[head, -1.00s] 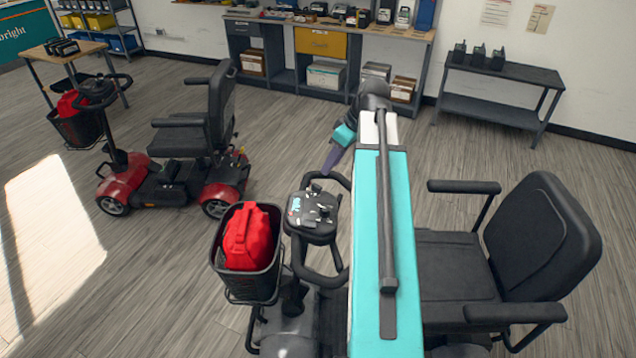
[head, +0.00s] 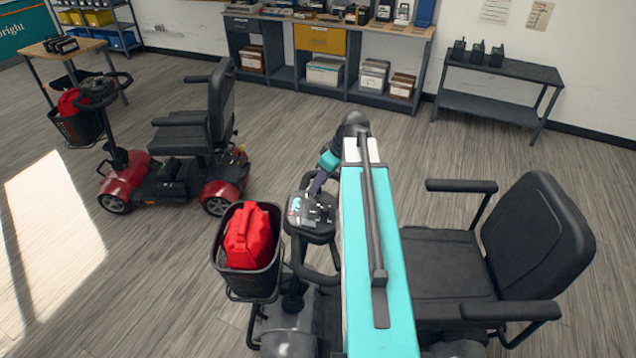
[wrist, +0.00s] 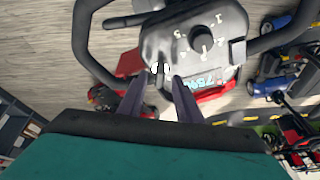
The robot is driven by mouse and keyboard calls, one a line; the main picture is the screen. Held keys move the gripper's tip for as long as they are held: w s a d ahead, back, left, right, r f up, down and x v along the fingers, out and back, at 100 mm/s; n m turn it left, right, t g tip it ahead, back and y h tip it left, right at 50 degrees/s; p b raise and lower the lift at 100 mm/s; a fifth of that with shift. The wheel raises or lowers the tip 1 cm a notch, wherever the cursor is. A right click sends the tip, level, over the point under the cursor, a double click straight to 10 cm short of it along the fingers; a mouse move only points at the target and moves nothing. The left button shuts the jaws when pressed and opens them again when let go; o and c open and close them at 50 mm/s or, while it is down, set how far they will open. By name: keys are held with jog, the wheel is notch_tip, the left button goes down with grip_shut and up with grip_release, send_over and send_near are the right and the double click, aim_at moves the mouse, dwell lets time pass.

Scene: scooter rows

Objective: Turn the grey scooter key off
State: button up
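The grey scooter (head: 290,335) stands in front of me, with its dark control console (head: 312,218) on the tiller. In the wrist view the console (wrist: 160,40) fills the top, with a numbered dial (wrist: 202,37) and a blue-lit display. Small white marks or a key (wrist: 160,68) show at the console's near edge; I cannot tell which. My gripper (wrist: 160,79) is open, its two purple-grey fingers apart on either side of that spot. Whether the fingertips touch anything is unclear. In the head view my gripper (head: 316,188) is at the console's far edge.
Handlebar loops surround the console. A black basket (head: 232,280) with a red bag (head: 250,238) hangs on the scooter's left, and its black seat (head: 535,235) is on the right. A red scooter (head: 125,180) stands behind left. A workbench (head: 340,75) lines the wall.

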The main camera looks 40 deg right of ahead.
jog(key=shift+w+a+f, duration=0.15)
jog(key=shift+w+f, duration=0.05)
jog(key=shift+f, duration=0.35)
